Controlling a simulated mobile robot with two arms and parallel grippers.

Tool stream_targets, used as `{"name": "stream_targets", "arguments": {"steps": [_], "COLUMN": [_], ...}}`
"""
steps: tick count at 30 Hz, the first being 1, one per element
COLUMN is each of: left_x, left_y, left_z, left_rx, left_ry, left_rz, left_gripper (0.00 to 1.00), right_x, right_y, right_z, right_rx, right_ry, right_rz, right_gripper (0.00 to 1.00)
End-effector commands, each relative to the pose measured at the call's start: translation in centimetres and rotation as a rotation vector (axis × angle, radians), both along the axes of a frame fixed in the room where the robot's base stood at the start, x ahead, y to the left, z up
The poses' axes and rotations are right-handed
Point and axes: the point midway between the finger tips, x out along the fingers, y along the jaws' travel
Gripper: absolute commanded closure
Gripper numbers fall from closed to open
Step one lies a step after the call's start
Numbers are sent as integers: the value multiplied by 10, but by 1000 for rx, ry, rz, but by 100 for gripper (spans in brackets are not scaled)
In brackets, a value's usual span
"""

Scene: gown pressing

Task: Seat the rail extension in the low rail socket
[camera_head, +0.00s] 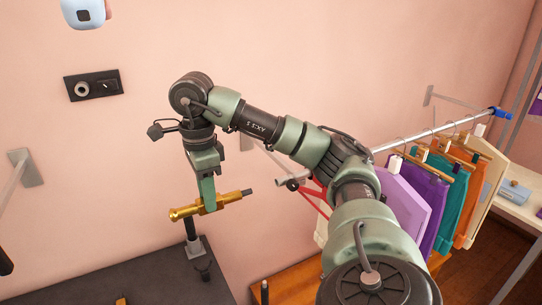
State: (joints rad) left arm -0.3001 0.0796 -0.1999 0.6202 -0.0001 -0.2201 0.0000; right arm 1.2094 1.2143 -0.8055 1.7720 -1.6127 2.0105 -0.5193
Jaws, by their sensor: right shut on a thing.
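My right gripper (207,197) is shut on a brass-coloured rod (182,213) with a dark narrow tip at its right end. This rod appears to be the rail extension. It is held nearly level, its right end slightly higher, above the edge of a dark tabletop. A metal rail (390,146) carrying garments runs behind my right arm, which hides part of it. A dark-ended piece (290,184) shows left of the arm, apart from the rod; I cannot tell whether it is the low rail socket. My left gripper is not in view.
The dark tabletop (150,280) has a dark post (191,238) below the rod and a small brass piece (122,300) at its front. Garments (408,200) hang at the right. A wall bracket (25,167) is at the left. A red bracket (312,199) is beside my arm.

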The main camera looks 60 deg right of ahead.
Motion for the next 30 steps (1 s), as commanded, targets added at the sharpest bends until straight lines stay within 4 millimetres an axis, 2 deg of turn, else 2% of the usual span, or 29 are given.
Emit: {"name": "stream_targets", "arguments": {"steps": [18,30], "left_x": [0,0], "left_y": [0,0], "left_z": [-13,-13], "left_rx": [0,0], "left_ry": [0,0], "left_rz": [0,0], "left_gripper": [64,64], "right_x": [-25,-29], "right_y": [-42,-48], "right_z": [-1,0], "right_rx": [-1,-1], "right_ry": [-1,-1], "right_rz": [-2,1], "right_gripper": [100,100]}}
